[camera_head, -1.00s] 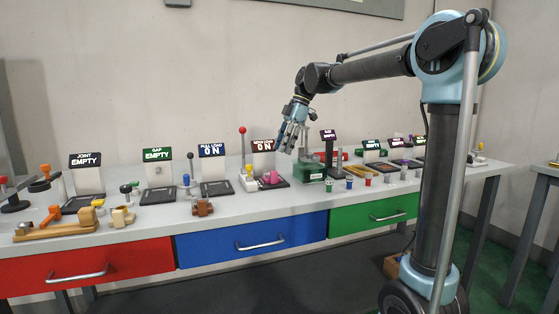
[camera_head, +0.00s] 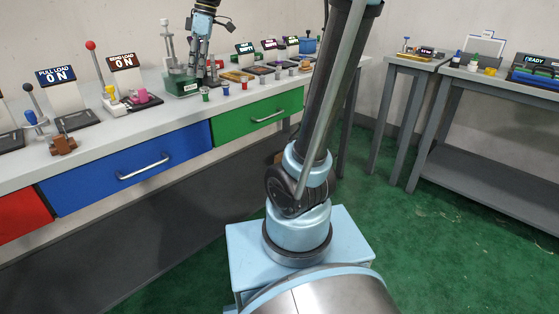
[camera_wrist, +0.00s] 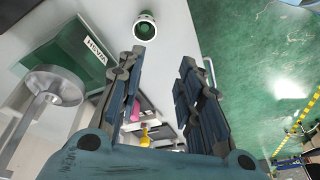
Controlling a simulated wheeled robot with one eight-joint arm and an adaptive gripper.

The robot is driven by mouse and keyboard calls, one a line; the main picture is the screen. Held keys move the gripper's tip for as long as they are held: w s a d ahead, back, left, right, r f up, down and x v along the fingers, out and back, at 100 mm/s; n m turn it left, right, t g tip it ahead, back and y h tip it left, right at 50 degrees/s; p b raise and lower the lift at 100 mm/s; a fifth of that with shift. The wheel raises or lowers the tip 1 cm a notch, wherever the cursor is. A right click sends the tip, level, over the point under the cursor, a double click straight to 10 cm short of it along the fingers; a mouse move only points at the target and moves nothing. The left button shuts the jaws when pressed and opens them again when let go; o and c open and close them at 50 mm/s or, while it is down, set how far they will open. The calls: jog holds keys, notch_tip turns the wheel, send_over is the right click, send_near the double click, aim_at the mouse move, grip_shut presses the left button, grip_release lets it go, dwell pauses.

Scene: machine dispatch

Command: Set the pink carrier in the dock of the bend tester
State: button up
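The pink carrier (camera_head: 141,95) is a small pink piece at the black dock (camera_head: 150,103) of the bend tester. The tester's sign (camera_head: 124,62) reads BEND LOAD 0 N. At this size I cannot tell how exactly the carrier is seated. A pink piece also shows small in the wrist view (camera_wrist: 135,112), beside a yellow one. My gripper (camera_head: 199,66) is well to the right of the tester, above the bench near the green box. In the wrist view my gripper (camera_wrist: 164,58) has its fingers apart with nothing held between them.
A green box (camera_head: 181,84) with a grey post stands close to my gripper. Small coloured cups (camera_head: 205,94) line the bench front. A red-knobbed lever (camera_head: 96,58) stands left of the bend sign. A brown block (camera_head: 63,144) lies further left. Side tables (camera_head: 500,85) stand at the right.

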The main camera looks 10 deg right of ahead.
jog(key=s+d+f+m+t+h, duration=0.1)
jog(key=s+d+f+m, duration=0.7)
jog(key=f, duration=0.5)
jog(key=s+d+f+m+t+h, duration=0.1)
jog(key=s+d+f+m+h, duration=0.1)
jog(key=s+d+f+m, duration=0.6)
jog(key=s+d+f, duration=0.4)
jog(key=d+f, duration=0.1)
jog(key=d, duration=0.1)
jog(key=shift+s+m+t, duration=0.15)
jog(key=shift+m+t, duration=0.25)
jog(key=shift+f, duration=0.1)
